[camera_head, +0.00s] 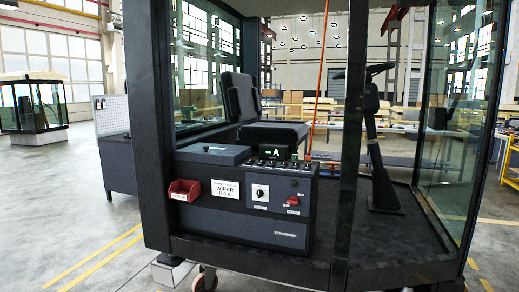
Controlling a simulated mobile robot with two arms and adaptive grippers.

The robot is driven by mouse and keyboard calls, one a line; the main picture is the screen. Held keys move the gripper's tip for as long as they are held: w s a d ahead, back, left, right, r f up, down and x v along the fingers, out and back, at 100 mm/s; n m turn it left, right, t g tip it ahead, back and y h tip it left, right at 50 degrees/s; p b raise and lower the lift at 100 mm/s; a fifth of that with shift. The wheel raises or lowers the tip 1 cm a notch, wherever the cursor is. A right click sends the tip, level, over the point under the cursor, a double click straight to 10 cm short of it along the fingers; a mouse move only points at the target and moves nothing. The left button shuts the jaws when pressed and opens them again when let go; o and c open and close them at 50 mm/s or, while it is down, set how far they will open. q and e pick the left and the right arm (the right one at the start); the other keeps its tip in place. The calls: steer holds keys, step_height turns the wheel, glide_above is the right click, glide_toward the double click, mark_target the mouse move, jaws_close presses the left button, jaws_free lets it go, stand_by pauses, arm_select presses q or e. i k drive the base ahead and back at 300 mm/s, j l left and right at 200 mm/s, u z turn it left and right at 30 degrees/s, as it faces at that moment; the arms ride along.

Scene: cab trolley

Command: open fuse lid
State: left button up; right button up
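The dark console (240,205) stands in the cab with its front facing me. A flat dark grey lid (222,156) covers the left part of its top and looks closed; I take it to be the fuse lid. A small light mark or catch shows near its front left. A white label (225,189) reading "WIPER 8.0 A" is on the front face below it. A small red bin (184,190) hangs to the left of the label. Neither of my grippers is in view.
A black knob (260,193) and a red switch (293,200) are on the front. Cab posts (352,130) stand either side; a seat (262,120) is behind.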

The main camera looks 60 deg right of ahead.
mark_target(225, 155)
steer(key=z, duration=1.5)
steer(key=i+l, duration=0.15)
steer(key=i, duration=0.1)
